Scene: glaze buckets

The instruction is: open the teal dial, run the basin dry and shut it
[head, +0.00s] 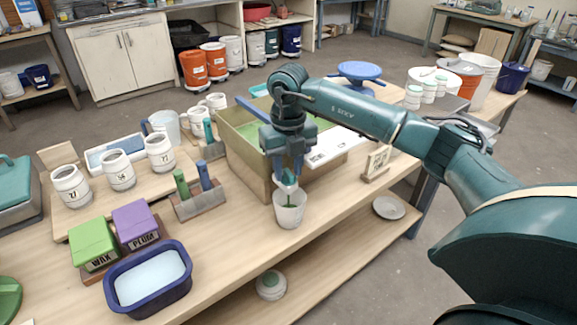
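The basin (245,170) is a tan, open-topped box at the middle of the table, with green glaze (252,133) showing inside. At its front is a small tap with the teal dial (288,179), mostly hidden by my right gripper (287,175). That gripper points down, with one finger on each side of the dial, and appears shut on it. A green stream runs below the tap into a white bucket (290,213) standing upright at the table's front edge. The level in the bucket is hard to tell. My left gripper is not in view.
A white lettered panel (332,150) lies against the basin's right side. A small sign (376,163) stands farther right. Left are a rack with green and blue handles (198,200), wax and plum boxes (115,235), a blue tub (150,280) and white jars (118,170).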

